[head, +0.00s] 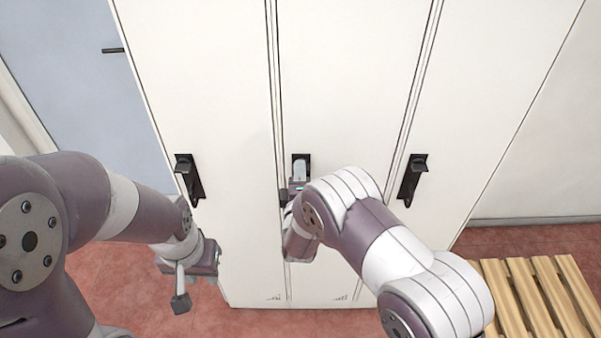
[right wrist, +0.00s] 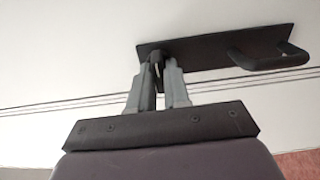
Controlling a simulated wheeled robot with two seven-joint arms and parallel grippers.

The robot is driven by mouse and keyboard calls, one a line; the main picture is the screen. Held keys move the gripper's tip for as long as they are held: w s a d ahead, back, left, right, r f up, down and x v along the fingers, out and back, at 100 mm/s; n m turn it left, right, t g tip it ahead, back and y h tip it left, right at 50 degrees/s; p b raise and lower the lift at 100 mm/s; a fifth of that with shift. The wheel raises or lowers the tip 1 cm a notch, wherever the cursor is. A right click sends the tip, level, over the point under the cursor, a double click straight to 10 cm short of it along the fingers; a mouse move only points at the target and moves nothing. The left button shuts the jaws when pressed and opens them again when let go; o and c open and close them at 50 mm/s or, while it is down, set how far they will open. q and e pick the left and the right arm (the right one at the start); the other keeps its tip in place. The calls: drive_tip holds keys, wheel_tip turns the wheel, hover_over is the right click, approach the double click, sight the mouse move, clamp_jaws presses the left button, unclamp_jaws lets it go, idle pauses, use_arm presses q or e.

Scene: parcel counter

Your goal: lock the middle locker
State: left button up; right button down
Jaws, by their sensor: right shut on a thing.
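The middle locker (head: 345,75) is a tall white door between two like doors, and it looks closed. Its black lock plate (right wrist: 205,48) carries a bar handle (right wrist: 268,62) at the right in the right wrist view. My right gripper (right wrist: 158,78) is shut on a small dark key or knob (right wrist: 157,70) at the plate's left end. In the head view my right gripper (head: 298,186) is at the middle door's handle plate (head: 301,158) and hides its lower part.
The left locker has a black handle (head: 189,178) and the right locker has one (head: 411,178). A slatted wooden pallet (head: 535,300) lies on the red floor (head: 505,240) at the lower right. A blue-grey door (head: 75,85) stands at the far left.

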drive_tip(key=c, duration=1.2)
unclamp_jaws()
drive_tip(key=shift+a, duration=0.1)
drive_tip(key=shift+s, duration=0.1)
drive_tip(key=s+b, duration=0.2)
drive_tip(key=s, duration=1)
drive_tip(key=shift+s+b, duration=0.35)
